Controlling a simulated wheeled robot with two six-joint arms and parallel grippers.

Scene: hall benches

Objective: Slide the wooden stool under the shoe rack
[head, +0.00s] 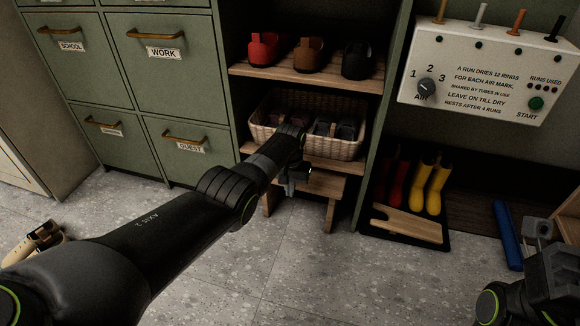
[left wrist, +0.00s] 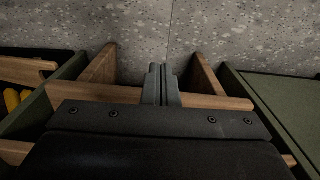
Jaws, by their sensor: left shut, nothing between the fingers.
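The wooden stool (head: 325,187) stands on the floor below the lowest shelf of the shoe rack (head: 348,165), between two green side panels. Its front edge and legs show; the back of its seat is hidden under the shelf. My left gripper (head: 297,188) is shut and empty at the front of the stool, covering part of it. In the left wrist view the shut fingers (left wrist: 160,84) overlap the seat edge (left wrist: 215,102) between two splayed legs; I cannot tell whether they touch. My right gripper (head: 545,232) is partly in view at the right edge.
A wicker basket (head: 345,146) sits on the lower shelf, shoes (head: 308,56) above. Green drawers (head: 150,65) stand left. Right of the stool, a black tray (head: 378,232) holds red and yellow boots (head: 436,186) and a wooden board (head: 408,223). The front floor (head: 290,270) is clear.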

